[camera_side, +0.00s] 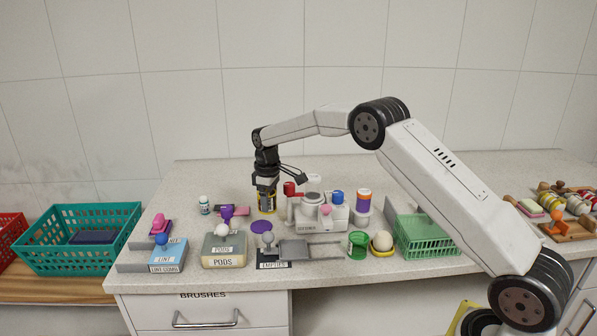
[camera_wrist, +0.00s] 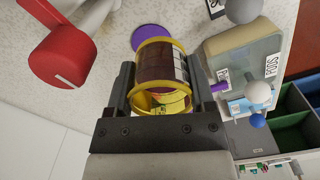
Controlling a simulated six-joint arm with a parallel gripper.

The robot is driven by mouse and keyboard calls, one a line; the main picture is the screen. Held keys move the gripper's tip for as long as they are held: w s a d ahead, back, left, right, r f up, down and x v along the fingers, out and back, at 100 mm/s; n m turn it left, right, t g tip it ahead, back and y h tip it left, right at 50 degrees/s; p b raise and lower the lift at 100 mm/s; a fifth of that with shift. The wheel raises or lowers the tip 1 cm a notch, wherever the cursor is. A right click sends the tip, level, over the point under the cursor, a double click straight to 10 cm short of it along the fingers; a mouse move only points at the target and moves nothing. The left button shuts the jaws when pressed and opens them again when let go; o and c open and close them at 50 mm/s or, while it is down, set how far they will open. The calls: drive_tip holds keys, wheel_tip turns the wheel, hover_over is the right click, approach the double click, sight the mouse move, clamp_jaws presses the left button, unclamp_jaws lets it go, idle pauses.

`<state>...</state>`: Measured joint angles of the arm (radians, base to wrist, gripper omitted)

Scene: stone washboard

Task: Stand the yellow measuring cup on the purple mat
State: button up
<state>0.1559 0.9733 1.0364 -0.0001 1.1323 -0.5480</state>
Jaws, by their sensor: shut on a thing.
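The yellow measuring cup (camera_side: 267,204) is a clear, dark-looking cylinder with yellow rims; it also shows in the wrist view (camera_wrist: 161,66). My gripper (camera_side: 266,193) points down and is shut on it, with one finger on each side of the cup in the wrist view (camera_wrist: 160,75). The cup looks upright. The purple mat (camera_side: 262,227) is a small round disc on the counter, just in front of the cup in the side view. In the wrist view the mat (camera_wrist: 150,36) shows beyond the cup's far rim, partly hidden by it. Its visible top is bare.
A white appliance (camera_side: 309,212) with a red knob (camera_wrist: 62,52) stands close to the right. A pods box (camera_side: 223,250) and a grey slotted stand (camera_side: 307,250) are in front. A purple item (camera_side: 227,212) and small white bottle (camera_side: 205,205) are left. Behind the cup the counter is clear.

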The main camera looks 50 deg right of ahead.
sight(263, 226)
drive_tip(key=shift+w+d+f, duration=0.1)
drive_tip(key=shift+w+f, duration=0.65)
drive_tip(key=shift+f, duration=0.2)
drive_tip(key=shift+w+d+f, duration=0.1)
drive_tip(key=shift+w+f, duration=0.65)
drive_tip(key=shift+f, duration=0.15)
drive_tip(key=shift+w+f, duration=0.1)
drive_tip(key=shift+f, duration=0.05)
drive_tip(key=shift+w+f, duration=0.1)
drive_tip(key=shift+f, duration=0.1)
drive_tip(key=shift+w+f, duration=0.1)
drive_tip(key=shift+f, duration=1.45)
drive_tip(key=shift+f, duration=0.1)
drive_tip(key=o, duration=1.3)
wheel_tip(263, 226, up, 12)
drive_tip(key=shift+r, duration=0.15)
